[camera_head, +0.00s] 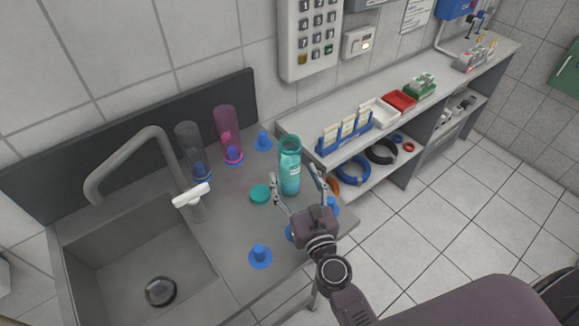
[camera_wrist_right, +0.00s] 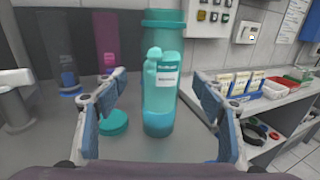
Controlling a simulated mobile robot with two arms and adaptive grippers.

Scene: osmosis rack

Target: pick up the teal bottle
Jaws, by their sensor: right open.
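The teal bottle (camera_head: 290,172) stands upright on the grey counter near its right edge, with a white label on its side. My right gripper (camera_head: 297,186) is open in front of it, its two fingers spread on either side of the bottle's near side. In the right wrist view the bottle (camera_wrist_right: 162,85) stands between the open fingers (camera_wrist_right: 165,100), with visible gaps to both. I cannot tell how far the fingertips reach along it. A teal lid (camera_head: 260,193) lies on the counter to the bottle's left. My left gripper is not in view.
A sink (camera_head: 140,245) with a grey tap (camera_head: 130,165) is at the left. Clear (camera_head: 188,145) and magenta (camera_head: 228,125) cylinders stand behind. Several blue pegs, such as this one (camera_head: 260,256), dot the counter. A shelf (camera_head: 335,112) with racks stands right of the bottle.

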